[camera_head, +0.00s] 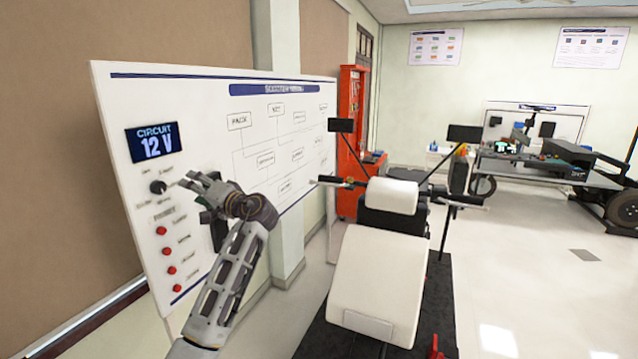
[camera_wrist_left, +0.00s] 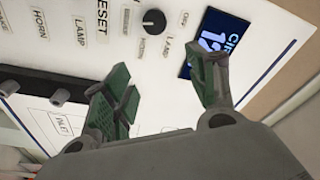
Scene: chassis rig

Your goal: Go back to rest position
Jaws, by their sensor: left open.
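My left gripper (camera_head: 196,184) is raised in front of the white circuit panel (camera_head: 215,105), close to its black rotary knob (camera_head: 158,187). In the left wrist view, its green-padded fingers (camera_wrist_left: 165,95) are apart with nothing between them. The knob also shows in the wrist view (camera_wrist_left: 154,21), beyond the fingers and apart from them. The panel's display (camera_head: 153,142) is lit and reads "CIRCUIT 12 V". My right gripper does not show in either view.
Several red buttons (camera_head: 168,252) run down the panel's left side. A chassis with a white seat (camera_head: 378,280) and handlebars stands on a black mat to the right. A red cabinet (camera_head: 350,120) is behind it.

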